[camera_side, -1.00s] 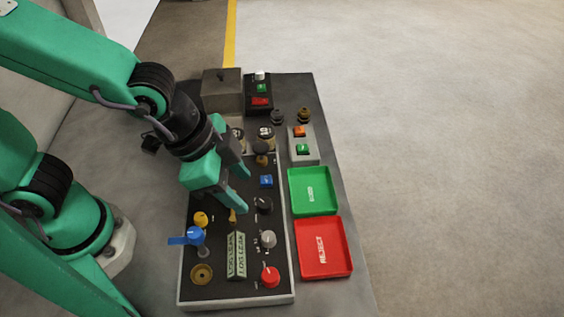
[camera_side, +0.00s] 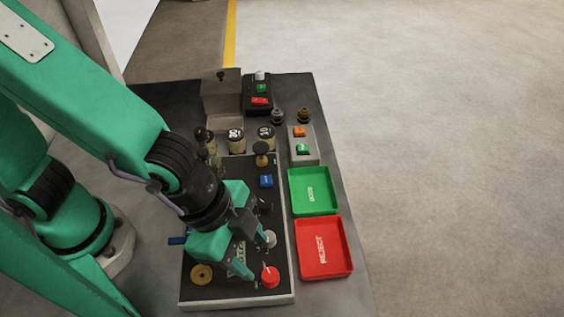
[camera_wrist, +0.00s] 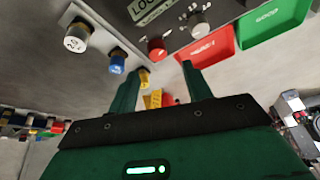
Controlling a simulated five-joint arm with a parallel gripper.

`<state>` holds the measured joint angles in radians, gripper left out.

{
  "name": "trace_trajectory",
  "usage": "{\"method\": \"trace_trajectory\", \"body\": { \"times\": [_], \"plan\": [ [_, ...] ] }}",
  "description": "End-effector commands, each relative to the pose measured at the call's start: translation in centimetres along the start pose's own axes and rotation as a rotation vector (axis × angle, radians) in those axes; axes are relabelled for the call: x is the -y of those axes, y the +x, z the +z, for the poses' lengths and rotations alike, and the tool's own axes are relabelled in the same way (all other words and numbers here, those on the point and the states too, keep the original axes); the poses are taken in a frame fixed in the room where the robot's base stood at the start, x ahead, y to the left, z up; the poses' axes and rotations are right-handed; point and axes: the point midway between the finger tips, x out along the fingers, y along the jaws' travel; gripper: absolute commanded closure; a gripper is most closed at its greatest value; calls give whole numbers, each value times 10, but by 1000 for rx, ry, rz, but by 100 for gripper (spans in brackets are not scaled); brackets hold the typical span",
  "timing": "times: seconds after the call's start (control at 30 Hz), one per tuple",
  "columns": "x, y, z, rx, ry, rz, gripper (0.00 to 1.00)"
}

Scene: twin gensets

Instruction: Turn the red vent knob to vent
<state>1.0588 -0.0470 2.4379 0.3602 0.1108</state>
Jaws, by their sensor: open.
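The red vent knob (camera_side: 270,278) stands at the near right corner of the dark control panel (camera_side: 215,290) in the side view, with a pale pointer mark on its top. In the wrist view a red knob (camera_wrist: 157,48) shows beyond the fingertips, next to a grey knob (camera_wrist: 197,22). My gripper (camera_side: 256,256) is open and empty over the near part of the panel, up and left of the red knob. It appears apart from the knob. Both fingers show in the wrist view (camera_wrist: 157,70). The wrist hides part of the panel.
A red reject tray (camera_side: 325,262) and a green tray (camera_side: 328,190) lie right of the panel. A grey knob (camera_side: 269,239) is close to one finger. A brass ring (camera_side: 202,273) is at the near left. A button box (camera_side: 310,155) stands farther back.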

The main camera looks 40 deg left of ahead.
Motion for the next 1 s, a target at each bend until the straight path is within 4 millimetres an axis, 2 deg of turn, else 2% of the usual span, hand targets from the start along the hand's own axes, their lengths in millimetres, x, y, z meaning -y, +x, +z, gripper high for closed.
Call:
{"method": "trace_trajectory", "body": {
  "times": [0.7, 1.0],
  "plan": [
    [-3, 58, 0, 3, 1, 3, 50],
    [-3, 69, 0, 1, 0, 3, 50]
  ]
}}
